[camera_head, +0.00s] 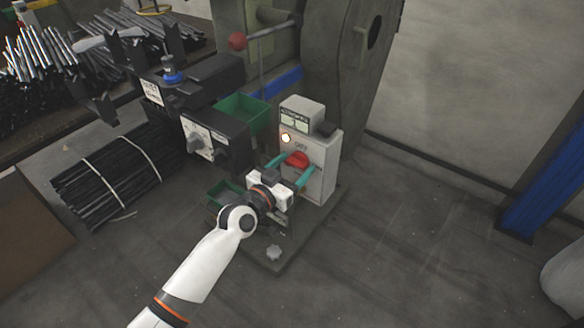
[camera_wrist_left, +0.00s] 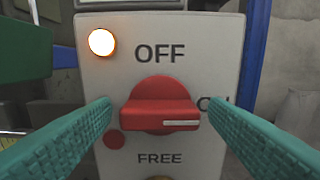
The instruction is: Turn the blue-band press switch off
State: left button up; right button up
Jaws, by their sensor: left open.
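The blue-band press (camera_head: 360,60) stands at the back, with a blue stripe (camera_head: 288,79) low on its body. Its grey switch box (camera_head: 322,150) carries a red rotary switch (camera_head: 298,159), also seen in the left wrist view (camera_wrist_left: 160,95). The switch's white mark points right, at the partly hidden ON label; OFF is above and FREE below. A lamp (camera_wrist_left: 102,42) at the upper left glows. My left gripper (camera_head: 291,169) is open, its teal fingers on either side of the red switch with visible gaps. My right gripper is not in view.
Green bins (camera_head: 241,113) and a dark control box with dials (camera_head: 215,143) stand left of the switch box. A bundle of dark rods (camera_head: 108,175) lies on the floor. A blue post (camera_head: 545,180) stands at right; the floor between is clear.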

pick_arm(q)
jog(key=shift+c, duration=0.6)
jog(key=c, duration=0.9)
